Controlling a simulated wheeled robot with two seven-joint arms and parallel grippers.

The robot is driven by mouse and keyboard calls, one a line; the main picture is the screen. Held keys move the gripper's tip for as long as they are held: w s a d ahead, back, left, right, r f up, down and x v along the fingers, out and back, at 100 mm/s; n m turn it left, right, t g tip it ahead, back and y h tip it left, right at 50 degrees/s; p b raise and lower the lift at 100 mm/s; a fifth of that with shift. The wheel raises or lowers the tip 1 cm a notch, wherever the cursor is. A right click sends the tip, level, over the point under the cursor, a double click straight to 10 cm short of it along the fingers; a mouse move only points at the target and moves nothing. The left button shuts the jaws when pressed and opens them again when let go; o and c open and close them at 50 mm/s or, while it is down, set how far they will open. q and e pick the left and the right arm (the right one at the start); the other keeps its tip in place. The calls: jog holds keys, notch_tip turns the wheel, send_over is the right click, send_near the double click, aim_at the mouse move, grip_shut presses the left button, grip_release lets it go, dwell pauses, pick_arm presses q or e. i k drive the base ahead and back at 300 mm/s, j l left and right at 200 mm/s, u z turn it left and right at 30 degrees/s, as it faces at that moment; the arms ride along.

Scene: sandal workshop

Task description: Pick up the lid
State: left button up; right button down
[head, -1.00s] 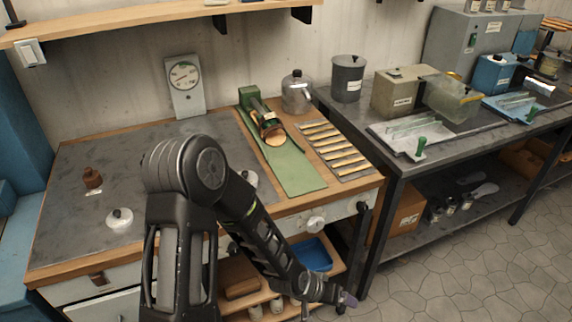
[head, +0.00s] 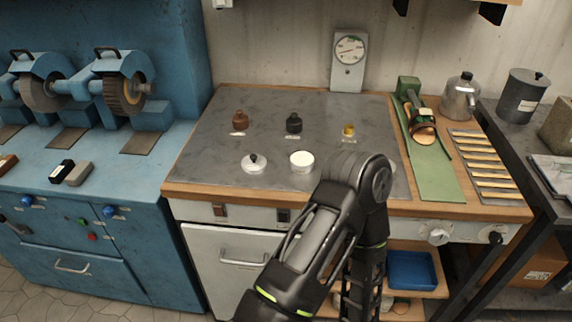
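A round white lid (head: 254,162) with a small dark knob lies on the grey top of the workbench, in the front middle of the head view. Just right of it stands a white round pot (head: 301,161), open at the top with pale contents. The two are apart. One of my arms rises from the bottom edge to an elbow right of the pot and bends down again. Neither gripper shows in the head view.
Behind the lid stand a brown bottle (head: 240,121), a black bottle (head: 293,123) and a small yellow bottle (head: 348,130). A dial gauge (head: 348,62) stands at the back. A green press (head: 427,150) is to the right, blue grinders (head: 122,80) to the left.

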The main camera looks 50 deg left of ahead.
aim_at(253, 163)
jog(key=u, duration=1.55)
jog(key=i+j, duration=0.15)
jog(key=i, duration=0.25)
jog(key=i+j, duration=0.15)
jog(key=i, duration=0.2)
